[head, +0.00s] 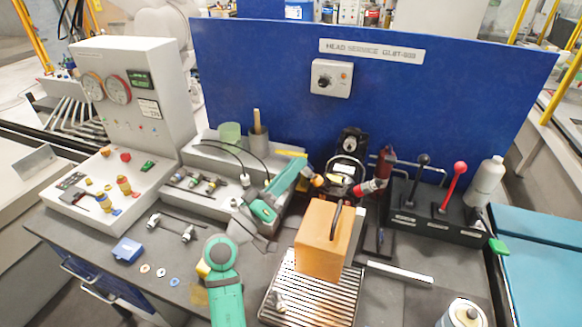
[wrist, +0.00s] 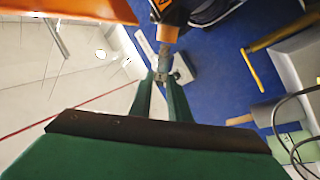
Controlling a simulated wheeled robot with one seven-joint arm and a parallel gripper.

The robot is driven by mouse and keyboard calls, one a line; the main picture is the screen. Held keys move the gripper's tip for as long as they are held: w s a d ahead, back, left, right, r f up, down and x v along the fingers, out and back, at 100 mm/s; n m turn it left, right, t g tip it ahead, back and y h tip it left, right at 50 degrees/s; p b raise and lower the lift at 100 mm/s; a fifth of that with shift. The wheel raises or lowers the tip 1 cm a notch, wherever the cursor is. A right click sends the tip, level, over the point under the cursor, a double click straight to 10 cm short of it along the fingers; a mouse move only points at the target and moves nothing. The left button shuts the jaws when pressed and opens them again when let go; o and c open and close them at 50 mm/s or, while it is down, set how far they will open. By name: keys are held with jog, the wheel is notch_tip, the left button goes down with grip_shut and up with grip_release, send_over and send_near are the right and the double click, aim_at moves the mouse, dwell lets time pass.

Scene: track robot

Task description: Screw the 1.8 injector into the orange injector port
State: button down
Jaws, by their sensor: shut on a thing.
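My gripper (wrist: 162,82) is shut on a small grey metal piece, the injector (wrist: 163,62), held between its two green fingertips in the wrist view. The upper end of the injector meets or lies in front of an orange-and-black part (wrist: 168,14), which looks like the orange port; I cannot tell whether it is threaded in. In the head view my green gripper (head: 300,167) reaches right, beside a small orange part (head: 316,181) left of the black fixture. The injector's size marking cannot be read, and it is mostly hidden in the head view.
A large orange block (head: 316,240) stands on a ribbed tray close right of my arm. A grey stand (head: 225,200) with several loose injectors is at left. A red-tipped part (head: 372,186) and a black lever box (head: 432,212) stand right. The blue panel (head: 260,80) closes the back.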

jog(key=shift+s+d+f, duration=0.2)
jog(key=shift+d+f, duration=0.25)
jog(key=shift+f, duration=0.1)
jog(key=c, duration=1.6)
grip_release()
jog(key=v, duration=1)
jog(key=shift+s+a+f, duration=0.2)
jog(key=shift+s+a, duration=0.05)
jog(key=shift+c, duration=0.2)
